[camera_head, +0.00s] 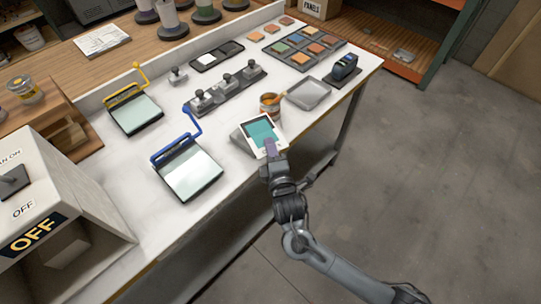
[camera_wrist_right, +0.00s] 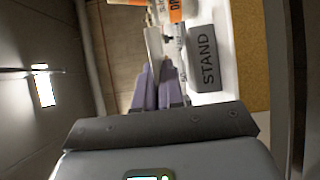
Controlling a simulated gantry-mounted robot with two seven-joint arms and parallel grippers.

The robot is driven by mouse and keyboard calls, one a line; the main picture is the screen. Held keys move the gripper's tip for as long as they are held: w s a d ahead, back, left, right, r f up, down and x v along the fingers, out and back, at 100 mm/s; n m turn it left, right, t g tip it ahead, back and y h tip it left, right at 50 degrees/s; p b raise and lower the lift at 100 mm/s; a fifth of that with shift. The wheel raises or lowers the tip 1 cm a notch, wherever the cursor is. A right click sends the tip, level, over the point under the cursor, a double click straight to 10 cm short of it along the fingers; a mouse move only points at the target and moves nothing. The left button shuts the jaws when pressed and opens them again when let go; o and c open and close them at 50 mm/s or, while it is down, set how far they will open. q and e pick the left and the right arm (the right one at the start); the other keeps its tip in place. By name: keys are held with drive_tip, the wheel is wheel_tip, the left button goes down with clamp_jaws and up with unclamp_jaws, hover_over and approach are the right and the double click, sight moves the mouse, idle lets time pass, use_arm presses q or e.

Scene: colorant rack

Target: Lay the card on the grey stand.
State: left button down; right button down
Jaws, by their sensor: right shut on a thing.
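The card (camera_head: 262,132) is white with a teal patch, in the head view near the front edge of the white bench. My right gripper (camera_head: 271,148) is shut on its near edge. The grey stand (camera_head: 237,134) is mostly hidden behind the card; its left side shows. In the right wrist view the stand (camera_wrist_right: 206,62) bears the word STAND, and the card (camera_wrist_right: 154,42) shows nearly edge-on between my purple-grey fingers (camera_wrist_right: 155,85), beside the stand. I cannot tell whether the card touches the stand. My left gripper is not in view.
An orange-labelled tin (camera_head: 270,107) stands just behind the card. A grey tray (camera_head: 308,94) and a dark blue device (camera_head: 345,67) lie to the right. The blue-handled plate (camera_head: 191,171) is to the left. The bench front between plate and stand is clear.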

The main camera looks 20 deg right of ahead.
drive_tip(key=shift+f+b, duration=0.45)
drive_tip(key=shift+f, duration=1.4)
drive_tip(key=shift+f, duration=0.1)
drive_tip(key=c, duration=1.2)
unclamp_jaws()
drive_tip(key=shift+c, duration=0.2)
